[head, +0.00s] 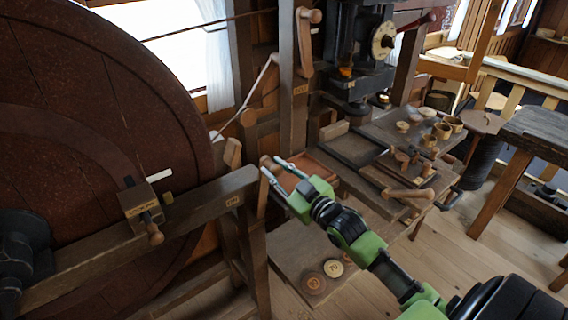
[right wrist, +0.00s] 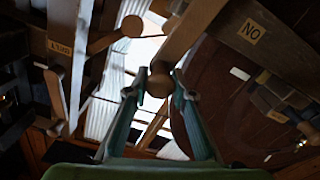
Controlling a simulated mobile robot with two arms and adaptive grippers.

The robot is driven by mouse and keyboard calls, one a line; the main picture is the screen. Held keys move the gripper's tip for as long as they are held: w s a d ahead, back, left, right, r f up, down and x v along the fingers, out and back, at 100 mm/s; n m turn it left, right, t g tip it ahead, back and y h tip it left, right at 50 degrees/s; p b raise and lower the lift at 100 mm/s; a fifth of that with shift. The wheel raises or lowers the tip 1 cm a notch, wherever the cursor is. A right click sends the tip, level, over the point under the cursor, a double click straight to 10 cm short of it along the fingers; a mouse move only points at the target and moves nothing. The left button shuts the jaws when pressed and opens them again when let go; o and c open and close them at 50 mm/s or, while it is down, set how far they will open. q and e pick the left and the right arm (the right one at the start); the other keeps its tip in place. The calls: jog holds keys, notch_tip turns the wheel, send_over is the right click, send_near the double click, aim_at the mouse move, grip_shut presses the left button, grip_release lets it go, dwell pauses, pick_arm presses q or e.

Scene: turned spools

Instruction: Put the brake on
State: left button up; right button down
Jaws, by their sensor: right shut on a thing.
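The brake lever (head: 262,194) is a wooden bar with a round knob, standing at the right end of the wooden beam beside the big wheel. In the right wrist view its knob (right wrist: 161,83) sits between the fingertips. My right gripper (head: 273,166) is shut on this knob, and its fingers hide part of it in the head view. A small plate (right wrist: 251,31) on the beam reads "NO" in the wrist view, seemingly "ON" upside down. The big dark red wheel (head: 95,110) fills the left. My left gripper is not in view.
Another knobbed lever (head: 304,45) hangs on the upright post above my gripper. A block with a knob (head: 141,203) sits on the beam by the wheel. The workbench (head: 365,150) with several small turned pieces stands right. Two round discs lie low below my arm.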

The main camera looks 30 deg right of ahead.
jog(key=a+n+p, duration=0.1)
jog(key=a+n, duration=0.4)
jog(key=a, duration=0.3)
jog(key=shift+s+a+f, duration=0.2)
jog(key=shift+s+f, duration=0.1)
jog(key=shift+s, duration=0.05)
jog(key=c, duration=1.7)
grip_release()
jog(key=shift+a, duration=0.15)
jog(key=s+d, duration=0.1)
jog(key=s, duration=1.1)
